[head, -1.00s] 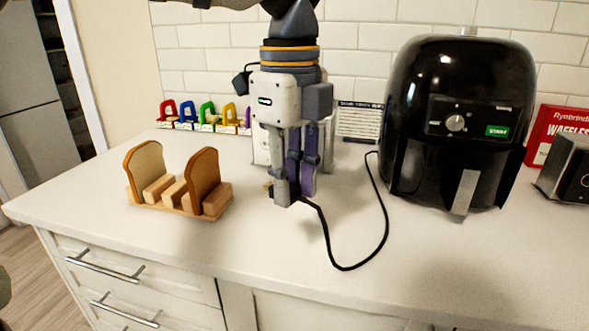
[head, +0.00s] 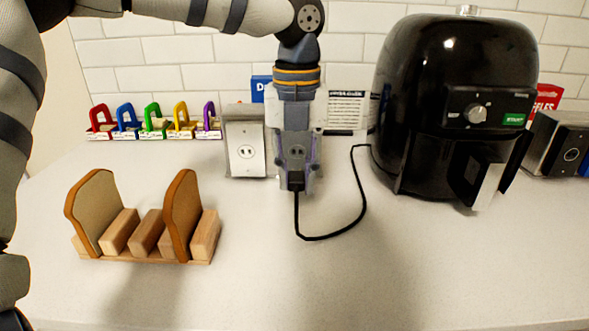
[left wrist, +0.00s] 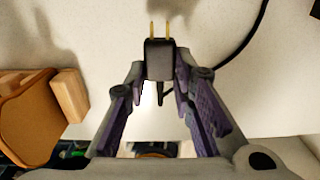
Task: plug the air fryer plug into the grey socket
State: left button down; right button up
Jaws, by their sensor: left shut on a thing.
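My left gripper (head: 296,182) points down over the counter and is shut on the black air fryer plug (head: 296,179). In the left wrist view the plug (left wrist: 158,60) sits between the purple-padded fingers, its two brass prongs clear of the fingers and touching nothing. The black cord loops from the plug to the right and up to the black air fryer (head: 450,100). A pale grey socket box (head: 246,155) with a two-slot outlet stands against the wall, just left of the gripper. The gripper hides what is directly behind it. My right gripper is not in view.
A toast-shaped wooden rack (head: 145,235) stands at the front left. Several coloured padlock-shaped items (head: 153,122) line the wall. A printed card (head: 346,108) is behind the gripper, and a silver appliance (head: 560,145) is at the right. The front middle of the counter is clear.

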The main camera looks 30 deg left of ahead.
pick_arm(q)
jog(key=shift+d, duration=0.1)
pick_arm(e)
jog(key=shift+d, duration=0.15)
pick_arm(q)
jog(key=w+a, duration=0.1)
jog(key=w, duration=0.1)
jog(key=w+a+b, duration=0.1)
jog(key=shift+w+a+f, duration=0.15)
jog(key=shift+w+f, duration=0.05)
jog(key=shift+w, duration=0.2)
jog(key=shift+w+a+r, duration=0.15)
jog(key=shift+w+a, duration=0.2)
jog(key=shift+w, duration=0.2)
jog(key=shift+r, duration=0.1)
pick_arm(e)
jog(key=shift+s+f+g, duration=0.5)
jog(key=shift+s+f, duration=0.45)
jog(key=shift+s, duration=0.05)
pick_arm(q)
jog(key=shift+r, duration=0.1)
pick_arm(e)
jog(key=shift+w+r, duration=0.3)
